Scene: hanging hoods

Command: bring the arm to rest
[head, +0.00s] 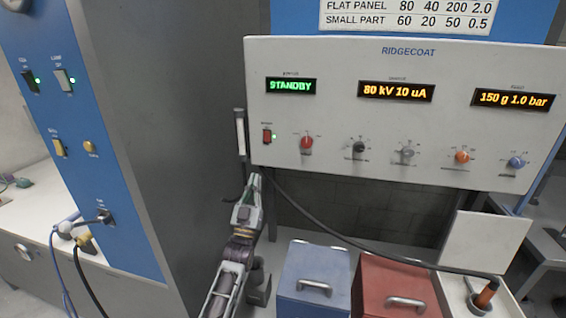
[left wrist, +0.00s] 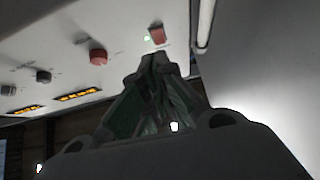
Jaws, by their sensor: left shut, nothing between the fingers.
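My left gripper (head: 251,184) is raised in front of the wall at the lower left of the white control panel (head: 400,135). Its fingers are closed together with nothing between them, and it points up. In the left wrist view the closed fingertips (left wrist: 155,58) show just below a red rocker switch (left wrist: 157,35) with a green light beside it. That red switch (head: 267,136) also shows in the head view, above the gripper. A gap between fingertips and switch shows in the head view. My right gripper is not in view.
A blue lidded box (head: 314,262) and a red lidded box (head: 396,270) stand right of my arm. A black cable (head: 370,250) runs to an orange-tipped part (head: 486,293). A blue-fronted cabinet (head: 55,110) stands left. A thin vertical bar (head: 241,140) is beside the panel.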

